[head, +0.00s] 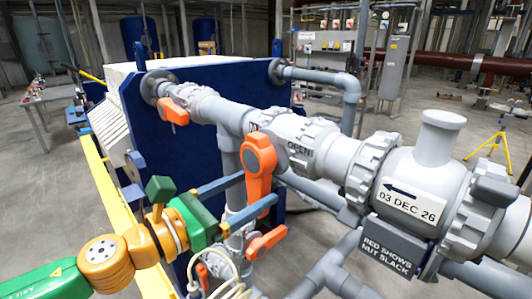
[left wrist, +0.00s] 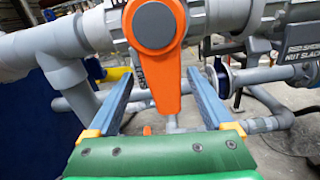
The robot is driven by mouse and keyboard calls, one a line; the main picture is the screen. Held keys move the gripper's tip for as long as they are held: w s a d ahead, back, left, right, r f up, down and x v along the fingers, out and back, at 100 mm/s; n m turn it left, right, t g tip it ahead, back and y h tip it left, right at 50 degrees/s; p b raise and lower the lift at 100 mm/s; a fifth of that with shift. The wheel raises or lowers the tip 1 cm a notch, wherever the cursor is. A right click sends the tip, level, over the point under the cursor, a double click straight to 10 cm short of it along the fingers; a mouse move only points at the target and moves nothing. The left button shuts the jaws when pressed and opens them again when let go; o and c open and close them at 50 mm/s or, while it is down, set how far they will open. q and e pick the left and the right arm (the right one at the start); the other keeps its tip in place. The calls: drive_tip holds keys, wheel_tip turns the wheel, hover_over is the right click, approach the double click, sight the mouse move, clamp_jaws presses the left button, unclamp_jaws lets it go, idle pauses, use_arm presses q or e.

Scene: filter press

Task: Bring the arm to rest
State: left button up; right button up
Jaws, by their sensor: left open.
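My left gripper (head: 260,187) reaches in from the left in the head view, with its two blue fingers spread. An orange valve handle (head: 259,158) hangs down from the grey pipe, and the fingers lie on either side of its lower part. In the left wrist view the handle (left wrist: 162,85) shows between the open fingers (left wrist: 160,78), with a gap on both sides. My right gripper is in neither view.
Other orange handles (head: 173,111) (head: 267,243) are close by. A blue press plate (head: 150,160) stands behind, and a yellow rail (head: 105,195) runs at left.

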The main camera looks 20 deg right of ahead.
use_arm(q)
drive_tip(key=v, duration=0.5)
drive_tip(key=shift+d, duration=0.15)
